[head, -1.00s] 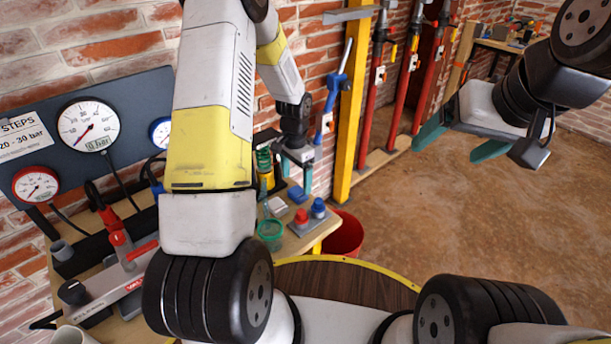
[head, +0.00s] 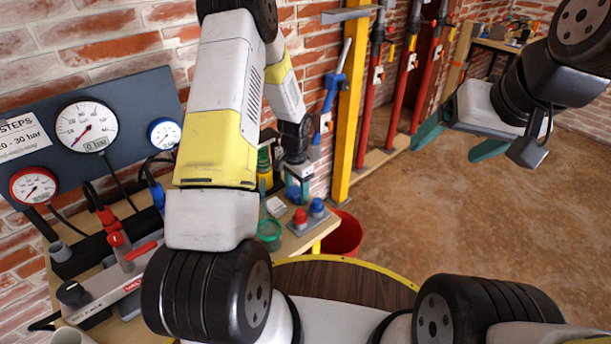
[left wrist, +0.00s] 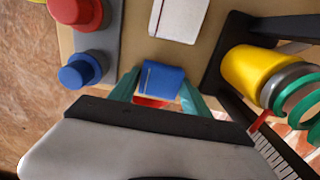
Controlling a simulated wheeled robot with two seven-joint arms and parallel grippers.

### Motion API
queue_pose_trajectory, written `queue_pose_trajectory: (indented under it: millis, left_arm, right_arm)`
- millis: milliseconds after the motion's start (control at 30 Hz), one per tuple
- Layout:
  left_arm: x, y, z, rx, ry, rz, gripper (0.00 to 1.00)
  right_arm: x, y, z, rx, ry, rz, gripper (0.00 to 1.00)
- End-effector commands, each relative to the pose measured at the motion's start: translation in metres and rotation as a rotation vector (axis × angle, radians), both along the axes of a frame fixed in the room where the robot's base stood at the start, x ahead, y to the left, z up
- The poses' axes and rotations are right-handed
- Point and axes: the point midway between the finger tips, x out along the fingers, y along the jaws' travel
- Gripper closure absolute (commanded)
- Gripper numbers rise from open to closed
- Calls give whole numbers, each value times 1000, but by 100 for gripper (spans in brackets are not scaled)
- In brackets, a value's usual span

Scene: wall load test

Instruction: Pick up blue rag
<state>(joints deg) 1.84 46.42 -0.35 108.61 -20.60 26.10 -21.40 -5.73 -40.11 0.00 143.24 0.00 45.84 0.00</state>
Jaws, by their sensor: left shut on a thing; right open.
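The blue rag (left wrist: 160,80) is a small folded cloth between the green fingers of my left gripper (left wrist: 160,92) in the left wrist view. The fingers are shut on it from both sides. In the head view my left gripper (head: 297,188) is low at the back of the workbench, with the rag (head: 293,194) partly hidden between its fingers. I cannot tell whether the rag touches the bench. My right gripper (head: 460,140) is open and empty over the floor at the right.
Red and blue knobs (head: 308,213) and a green ring-shaped item (head: 269,230) are close by on the bench. A white card (left wrist: 180,18) and a yellow cylinder (left wrist: 250,68) flank the rag. A red bucket (head: 345,236) stands beside the bench. The floor at right is clear.

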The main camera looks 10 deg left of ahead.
Motion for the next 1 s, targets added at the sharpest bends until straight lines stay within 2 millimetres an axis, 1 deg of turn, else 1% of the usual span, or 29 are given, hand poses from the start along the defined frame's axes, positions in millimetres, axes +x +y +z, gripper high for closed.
queue_pose_trajectory:
  millis: [33, 67, 233, 333, 467, 600, 733, 900, 1000]
  left_arm:
    - [0, 0, 0, 0, 0, 0, 83]
    - [0, 0, 0, 0, 0, 0, 89]
    - [0, 0, 1, 0, 0, 0, 89]
    - [1, 0, 8, -1, -3, 0, 89]
    - [1, 0, 29, 0, -5, 0, 89]
    - [1, 0, 59, 0, -5, 1, 89]
    - [1, 0, 82, 0, -4, 1, 89]
    - [0, 0, 98, 0, -1, 0, 89]
    - [0, 0, 100, 0, 0, 0, 89]
  right_arm:
    - [0, 0, 0, 0, 0, 0, 16]
    - [0, 0, 0, 0, 0, 0, 16]
    - [0, 0, 0, 0, 0, 0, 16]
    - [0, 0, 0, 0, 0, 0, 16]
    - [0, 0, 0, 0, 0, 0, 16]
    - [0, 0, 0, 0, 0, 0, 16]
    - [0, 0, 0, 0, 0, 0, 16]
    - [0, 0, 0, 0, 0, 0, 16]
    - [0, 0, 0, 0, 0, 0, 16]
